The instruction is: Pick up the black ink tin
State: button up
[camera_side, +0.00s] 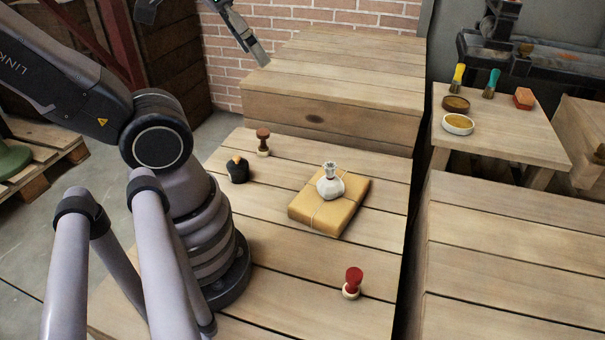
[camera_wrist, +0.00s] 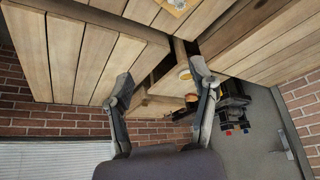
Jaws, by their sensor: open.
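Two round open tins stand on the small wooden table at the right of the side view. One has a dark rim and brown contents, the dark tin (camera_side: 455,104); the other, the pale tin (camera_side: 458,124), has a white rim and yellowish contents. No label is readable on either. My gripper (camera_wrist: 160,76) is open and empty, high above the benches. In the side view it is partly cut off at the top.
A parcel (camera_side: 325,212) with a white bottle (camera_side: 330,186), a black bottle (camera_side: 237,170) and two stamps, brown-handled (camera_side: 263,142) and red-handled (camera_side: 352,283), stand on the front bench. Two brushes (camera_side: 457,78) and an orange block (camera_side: 523,98) share the tins' table. A dark press (camera_side: 530,52) stands behind.

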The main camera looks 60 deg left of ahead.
dwell(0.4)
jog(key=o, duration=0.4)
jog(key=w+a+f+m+g+y, duration=0.2)
jog(key=w+a+f+g+y, duration=0.3)
jog(key=f, duration=0.4)
jog(key=m+g+y, duration=0.4)
jog(key=m+y, duration=0.4)
jog(key=m, duration=0.5)
send_near(234, 168)
jog(key=shift+w+f, duration=0.2)
jog(key=shift+w, duration=0.25)
jog(key=shift+w+f, duration=0.2)
jog(key=shift+w, duration=0.3)
jog(key=shift+s+a+f, duration=0.15)
jog(key=shift+f, duration=0.1)
jog(key=x, duration=1.3)
jog(key=shift+a+f, duration=0.1)
jog(key=shift+a, duration=0.1)
